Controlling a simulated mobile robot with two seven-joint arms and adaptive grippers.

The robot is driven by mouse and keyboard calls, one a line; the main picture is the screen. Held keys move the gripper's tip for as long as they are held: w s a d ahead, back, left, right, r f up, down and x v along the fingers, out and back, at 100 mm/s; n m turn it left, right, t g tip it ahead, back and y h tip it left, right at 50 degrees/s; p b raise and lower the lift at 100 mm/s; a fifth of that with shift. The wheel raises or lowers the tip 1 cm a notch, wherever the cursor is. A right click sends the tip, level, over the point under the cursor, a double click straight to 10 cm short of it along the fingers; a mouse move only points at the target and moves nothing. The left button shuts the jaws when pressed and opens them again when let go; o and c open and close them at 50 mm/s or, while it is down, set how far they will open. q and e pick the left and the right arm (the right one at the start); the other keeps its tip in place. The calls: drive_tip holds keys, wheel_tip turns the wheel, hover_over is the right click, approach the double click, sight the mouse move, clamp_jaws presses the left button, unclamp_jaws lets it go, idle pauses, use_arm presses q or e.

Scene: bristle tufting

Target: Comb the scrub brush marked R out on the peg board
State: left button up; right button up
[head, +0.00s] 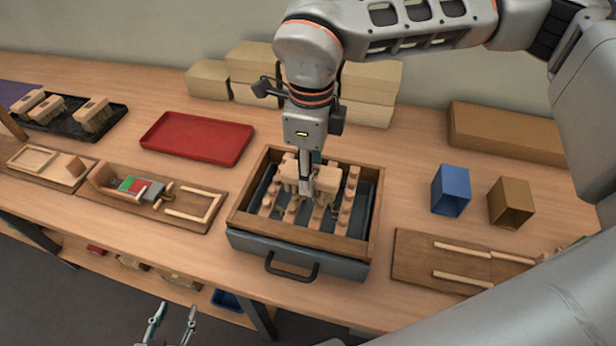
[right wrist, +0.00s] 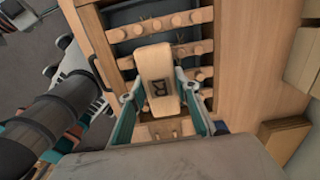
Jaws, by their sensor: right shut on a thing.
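The scrub brush marked R (right wrist: 157,68) has a pale wooden back with a dark letter, seen between the fingers of my right gripper (right wrist: 160,100) in the right wrist view. In the head view my right gripper (head: 306,186) points down over the peg board and is shut on the brush (head: 328,180). The peg board (head: 267,210) has rows of wooden pegs in a wooden frame; its pegs also show in the right wrist view (right wrist: 195,47). My left gripper (head: 172,326) is open and empty, low in front of the table.
A black tray (head: 62,132) with several brushes lies at the far left. A red tray (head: 198,138) is behind. Wooden fixtures (head: 205,222) flank the board. A blue box (head: 451,190) and a brown box (head: 511,202) stand right. Cartons (head: 370,80) line the back.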

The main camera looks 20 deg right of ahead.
drive_tip(key=shift+w+d, duration=1.5)
drive_tip(key=shift+w, duration=0.65)
use_arm(q)
drive_tip(key=r+p, duration=0.2)
drive_tip(key=w+r+p, duration=0.1)
drive_tip(key=r+p, duration=0.1)
drive_tip(key=r, duration=0.1)
drive_tip(key=shift+w+r, duration=0.15)
drive_tip(key=shift+r, duration=0.1)
use_arm(e)
wheel_tip(320, 180, up, 6)
use_arm(q)
drive_tip(key=shift+f, duration=0.1)
use_arm(e)
drive_tip(key=shift+a, duration=0.1)
